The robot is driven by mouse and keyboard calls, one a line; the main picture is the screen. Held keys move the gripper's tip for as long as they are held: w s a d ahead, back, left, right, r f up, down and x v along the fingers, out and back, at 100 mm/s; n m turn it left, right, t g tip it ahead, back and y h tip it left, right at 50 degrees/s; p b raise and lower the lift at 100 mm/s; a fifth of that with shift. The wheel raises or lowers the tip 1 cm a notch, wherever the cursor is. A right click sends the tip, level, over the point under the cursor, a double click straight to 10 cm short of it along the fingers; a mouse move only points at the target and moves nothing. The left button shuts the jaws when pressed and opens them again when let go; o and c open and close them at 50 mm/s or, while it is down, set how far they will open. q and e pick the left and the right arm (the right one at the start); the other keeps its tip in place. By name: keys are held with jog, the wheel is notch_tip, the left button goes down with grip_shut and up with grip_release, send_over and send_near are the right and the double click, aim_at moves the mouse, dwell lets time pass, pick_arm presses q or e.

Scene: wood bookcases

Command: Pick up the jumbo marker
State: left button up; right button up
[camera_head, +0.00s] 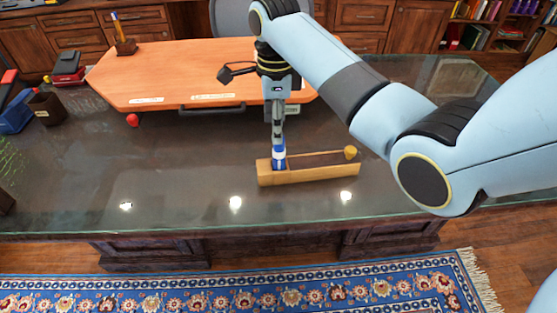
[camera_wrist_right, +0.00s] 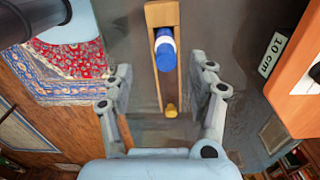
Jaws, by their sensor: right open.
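The jumbo marker, blue with a white band (camera_head: 279,157), stands in the left end of a narrow wooden box (camera_head: 318,174) on the dark glass-topped counter. In the right wrist view the marker (camera_wrist_right: 165,52) shows its blue end, inside the box (camera_wrist_right: 163,14). My right gripper (camera_head: 278,135) is just above the marker in the head view and partly hides its top. In the right wrist view the right gripper (camera_wrist_right: 160,76) is open, its fingers apart on both sides of the box and nothing between the pads that I can make out. My left gripper is not in view.
A yellow knob-like thing (camera_head: 350,153) is at the box's right end. Behind is a large orange board (camera_head: 165,75) with a dark handle. A small red ball (camera_head: 133,119) lies left.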

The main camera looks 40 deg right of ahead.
aim_at(279, 154)
notch_tip(279, 154, down, 5)
jog(key=shift+w+d+f+b, duration=0.1)
jog(key=shift+d+f+b, duration=0.15)
jog(key=shift+f, duration=1.15)
jog(key=shift+w+d+f+b, duration=0.1)
jog(key=shift+d+f, duration=0.15)
jog(key=shift+f, duration=1.1)
grip_shut()
jog(key=shift+r, duration=0.1)
